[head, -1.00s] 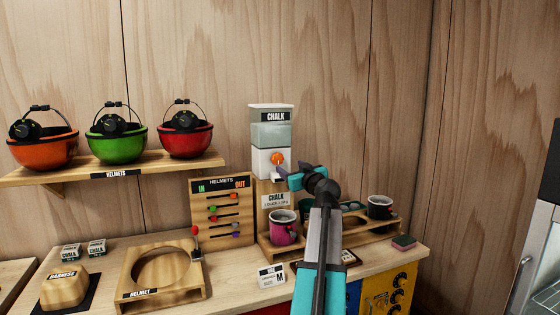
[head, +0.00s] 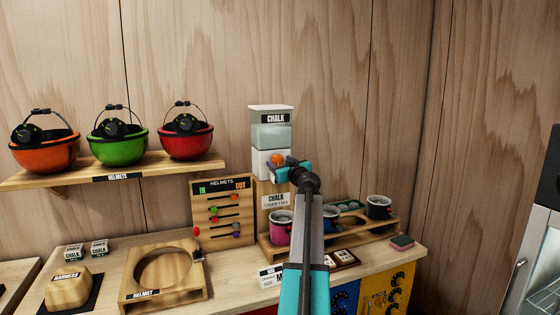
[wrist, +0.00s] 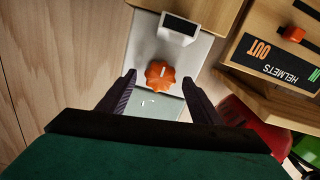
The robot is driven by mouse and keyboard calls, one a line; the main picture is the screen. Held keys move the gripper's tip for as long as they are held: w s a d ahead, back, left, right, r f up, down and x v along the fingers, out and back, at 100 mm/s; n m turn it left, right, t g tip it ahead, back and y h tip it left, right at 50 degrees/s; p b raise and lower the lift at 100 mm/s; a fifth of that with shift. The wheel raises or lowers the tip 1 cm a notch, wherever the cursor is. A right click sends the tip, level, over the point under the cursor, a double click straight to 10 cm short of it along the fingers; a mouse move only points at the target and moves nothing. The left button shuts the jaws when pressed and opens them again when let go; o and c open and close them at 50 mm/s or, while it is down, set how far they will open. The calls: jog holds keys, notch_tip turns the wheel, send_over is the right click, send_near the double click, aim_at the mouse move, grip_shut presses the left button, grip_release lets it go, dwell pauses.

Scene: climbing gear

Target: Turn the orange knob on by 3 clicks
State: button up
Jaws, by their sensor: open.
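The orange knob (head: 277,160) is on the front of the white chalk dispenser (head: 271,135). In the wrist view the lobed knob (wrist: 160,75) shows a pale mark on its face, and it lies between and just beyond my two fingertips. My gripper (head: 283,163) is right in front of the dispenser, level with the knob, and partly covers it in the head view. In the wrist view my gripper (wrist: 161,80) is open, one finger on each side of the knob, with visible gaps. Whether the fingertips reach the knob's depth is hard to tell.
Below the dispenser a pink mug (head: 281,228) stands in a wooden rack with a dark mug (head: 379,207) further right. A HELMETS board (head: 222,212) with sliders stands left of the dispenser. A shelf (head: 120,170) holds orange, green and red helmets.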

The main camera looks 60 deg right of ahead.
jog(key=shift+w+d, duration=0.45)
jog(key=shift+w, duration=0.1)
jog(key=shift+c, duration=0.4)
jog(key=c, duration=1)
jog(key=shift+f+m+b, duration=0.1)
jog(key=shift+m+b, duration=0.3)
jog(key=shift+m, duration=0.1)
jog(key=m+b, duration=0.2)
jog(key=m, duration=0.1)
jog(key=m+b, duration=0.2)
jog(key=m, duration=0.2)
jog(key=shift+m, duration=0.3)
jog(key=m, duration=0.5)
jog(key=shift+s, duration=0.1)
jog(key=shift+m+p, duration=0.55)
jog(key=shift+m, duration=1.65)
